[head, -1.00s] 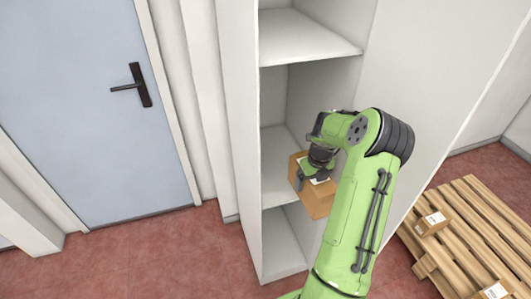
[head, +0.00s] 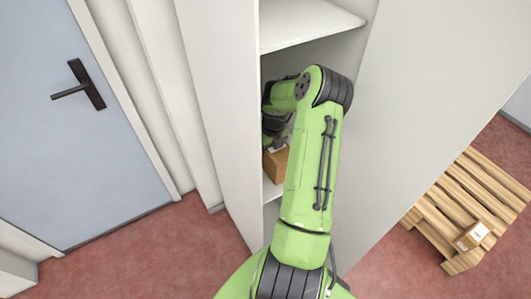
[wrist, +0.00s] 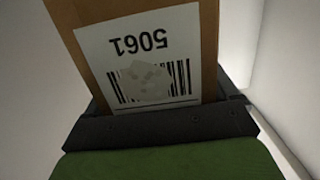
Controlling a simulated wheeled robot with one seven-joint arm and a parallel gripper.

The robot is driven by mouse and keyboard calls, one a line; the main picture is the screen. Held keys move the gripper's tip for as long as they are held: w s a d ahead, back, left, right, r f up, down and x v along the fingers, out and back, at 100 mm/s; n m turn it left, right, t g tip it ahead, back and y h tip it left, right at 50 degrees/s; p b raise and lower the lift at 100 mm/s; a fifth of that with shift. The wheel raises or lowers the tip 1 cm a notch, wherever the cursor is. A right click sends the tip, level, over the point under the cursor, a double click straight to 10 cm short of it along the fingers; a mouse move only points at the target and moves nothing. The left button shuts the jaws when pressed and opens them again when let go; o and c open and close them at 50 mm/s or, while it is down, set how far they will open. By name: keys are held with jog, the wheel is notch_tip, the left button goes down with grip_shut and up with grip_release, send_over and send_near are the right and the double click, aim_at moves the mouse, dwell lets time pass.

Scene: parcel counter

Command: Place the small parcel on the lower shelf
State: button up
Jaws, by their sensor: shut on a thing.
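The small parcel (head: 274,166) is a brown cardboard box inside the white shelf unit, partly hidden by my arm in the head view. My gripper (head: 278,135) is shut on it from above. In the wrist view the parcel (wrist: 208,50) shows a white label with a barcode and the upside-down number 5061, close in front of the dark jaws (wrist: 165,125). The lower shelf (head: 270,190) shows only as a pale strip beneath the parcel. I cannot tell whether the parcel touches it.
The upper shelf (head: 305,24) is above my gripper. The unit's side walls (head: 215,90) stand close on both sides. A wooden pallet (head: 490,190) with a labelled parcel (head: 473,236) lies on the red floor to the right. A blue door (head: 70,150) is at the left.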

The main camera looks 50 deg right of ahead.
aim_at(271, 152)
jog(key=shift+w+f, duration=0.15)
jog(key=shift+f, duration=2.1)
jog(key=shift+f, duration=0.1)
jog(key=o, duration=1.5)
jog(key=shift+c, duration=0.2)
jog(key=r, duration=0.4)
jog(key=s+r, duration=0.1)
jog(key=r, duration=0.7)
jog(key=shift+s+a+r+p, duration=0.1)
jog(key=shift+s+a+p, duration=0.15)
jog(key=shift+s+p, duration=0.05)
